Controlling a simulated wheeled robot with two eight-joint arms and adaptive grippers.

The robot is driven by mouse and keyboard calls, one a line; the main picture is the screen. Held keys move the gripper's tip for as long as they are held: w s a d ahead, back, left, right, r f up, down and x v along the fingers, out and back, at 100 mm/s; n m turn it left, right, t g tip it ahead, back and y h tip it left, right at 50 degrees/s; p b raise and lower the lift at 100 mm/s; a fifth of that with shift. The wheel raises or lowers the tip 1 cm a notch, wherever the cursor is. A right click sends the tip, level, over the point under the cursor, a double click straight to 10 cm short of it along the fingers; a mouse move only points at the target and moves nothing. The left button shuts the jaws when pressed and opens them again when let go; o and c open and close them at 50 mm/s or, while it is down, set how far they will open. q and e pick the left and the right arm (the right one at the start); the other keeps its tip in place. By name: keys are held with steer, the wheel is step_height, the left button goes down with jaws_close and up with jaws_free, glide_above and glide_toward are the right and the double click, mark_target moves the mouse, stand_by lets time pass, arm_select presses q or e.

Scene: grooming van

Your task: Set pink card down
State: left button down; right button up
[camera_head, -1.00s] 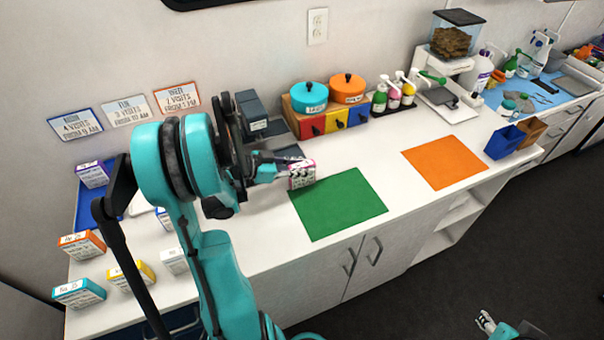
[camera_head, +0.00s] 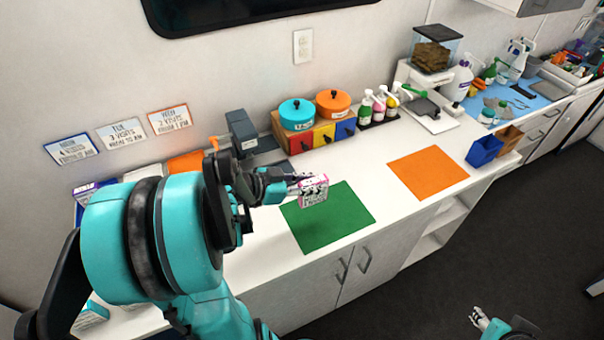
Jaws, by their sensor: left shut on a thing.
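The pink card (camera_head: 313,194) is a small box-like block with a pink edge and a white face with black print. My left gripper (camera_head: 297,187) is shut on it and holds it over the upper left part of the green mat (camera_head: 335,224). I cannot tell how far the card is above the mat. My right gripper (camera_head: 481,319) is at the bottom right, low in front of the counter. Its fingers are too small to read.
An orange mat (camera_head: 428,172) lies empty to the right. Behind are drawers with a teal pot (camera_head: 297,113) and an orange pot (camera_head: 333,102), and several bottles (camera_head: 379,103). A blue bin (camera_head: 484,151) stands near the right edge. My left arm hides most of the left counter.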

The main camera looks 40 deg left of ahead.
arm_select(q)
steer(key=w+d+f+n+t+y+b, duration=0.1)
steer(key=w+d+n+y, duration=0.1)
steer(key=w+d, duration=0.8)
steer(key=d, duration=0.3)
steer(key=shift+w+f, duration=0.3)
